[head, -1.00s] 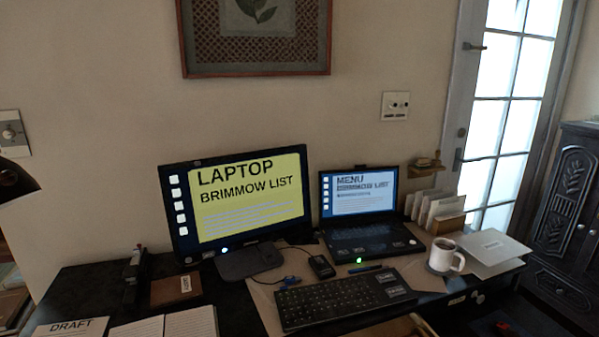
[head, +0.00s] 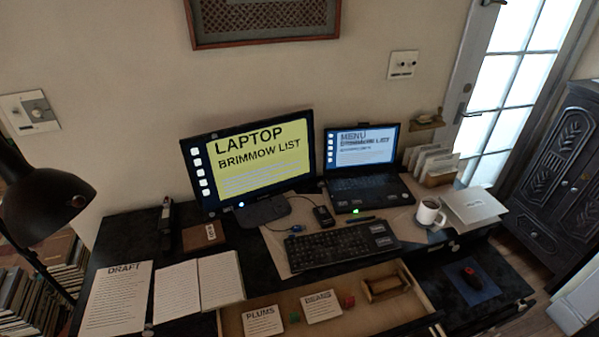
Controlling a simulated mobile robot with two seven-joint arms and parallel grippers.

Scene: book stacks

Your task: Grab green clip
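A small green item (head: 294,317), which looks like the green clip, lies in the open wooden drawer (head: 425,303) below the desk. It sits between the PLUMS card (head: 262,321) and the BEANS card (head: 321,307). A small red item (head: 348,301) of similar size lies right of the BEANS card. The green item's exact shape is too small to tell. Neither of my grippers shows in the head view.
A wooden holder (head: 387,286) lies in the drawer's right part. On the black desk are a DRAFT sheet (head: 115,300), an open notebook (head: 198,286), a monitor (head: 250,160), a keyboard (head: 340,246), a laptop (head: 362,170) and a mug (head: 428,213). A lamp (head: 45,195) stands at left.

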